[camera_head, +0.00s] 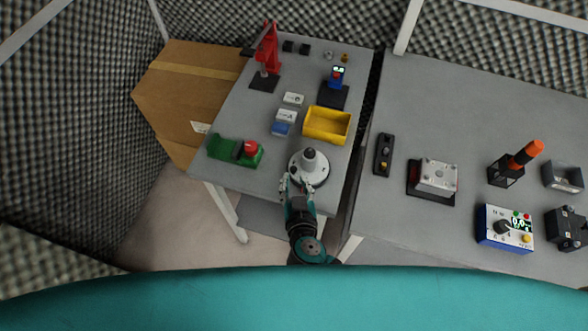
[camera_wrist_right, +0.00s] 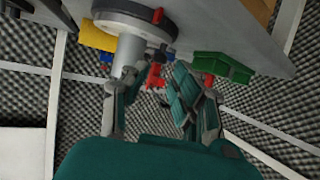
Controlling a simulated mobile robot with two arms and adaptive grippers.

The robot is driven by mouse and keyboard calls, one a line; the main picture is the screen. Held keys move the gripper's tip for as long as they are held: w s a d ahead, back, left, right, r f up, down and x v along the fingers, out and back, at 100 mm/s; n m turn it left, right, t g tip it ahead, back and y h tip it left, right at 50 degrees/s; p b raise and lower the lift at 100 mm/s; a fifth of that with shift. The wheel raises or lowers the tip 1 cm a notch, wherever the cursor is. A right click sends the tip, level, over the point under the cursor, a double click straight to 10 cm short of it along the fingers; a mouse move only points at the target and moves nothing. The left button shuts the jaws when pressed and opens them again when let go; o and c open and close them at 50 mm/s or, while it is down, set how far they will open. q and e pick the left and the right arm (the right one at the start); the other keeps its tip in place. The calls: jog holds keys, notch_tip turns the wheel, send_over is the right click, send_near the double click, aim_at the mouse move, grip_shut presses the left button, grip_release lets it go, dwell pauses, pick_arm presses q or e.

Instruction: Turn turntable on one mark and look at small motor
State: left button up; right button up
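The turntable (camera_head: 321,178) is a round white disc near the front right corner of the left table. The small motor (camera_head: 309,156), a grey cylinder with a darker top, stands upright on it. In the right wrist view the turntable (camera_wrist_right: 106,20) is at the upper left, with a small red mark on its rim, and the motor (camera_wrist_right: 128,56) juts from it. My right gripper (camera_head: 297,184) is at the disc's near edge; its fingers (camera_wrist_right: 158,100) are apart with nothing clearly held. I cannot tell whether a finger touches the disc or motor. My left gripper is not in view.
A green block with a red knob (camera_head: 235,151) lies left of the turntable. A yellow bin (camera_head: 327,125) stands just behind it. A black switch box (camera_head: 383,155) is on the right table (camera_head: 420,100), across a narrow gap. A cardboard box (camera_head: 185,90) stands at the left.

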aim_at(294, 171)
jog(key=shift+p+x, duration=0.3)
jog(key=shift+x, duration=1.8)
jog(key=shift+c, duration=0.4)
grip_shut()
